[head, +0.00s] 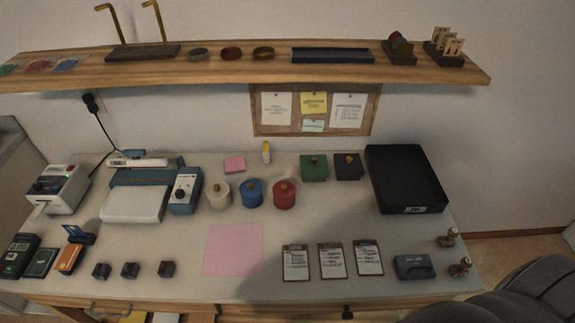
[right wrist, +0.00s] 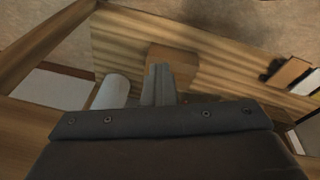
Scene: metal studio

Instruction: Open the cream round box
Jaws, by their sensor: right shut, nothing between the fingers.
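The cream round box (head: 219,196) stands on the desk in the head view, left of the blue round box (head: 251,193) and the red round box (head: 284,194). Its lid, with a small knob on top, is on. No gripper is near it. My right gripper (right wrist: 158,86) shows only in the right wrist view, where its fingers are together and empty, above wooden surfaces. My left gripper is in neither view.
A blue-and-white device (head: 185,190) stands close left of the cream box. A pink sheet (head: 233,250) lies in front. A green square box (head: 314,168) and black tray (head: 407,180) are to the right. A wooden shelf (head: 240,72) overhangs the back.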

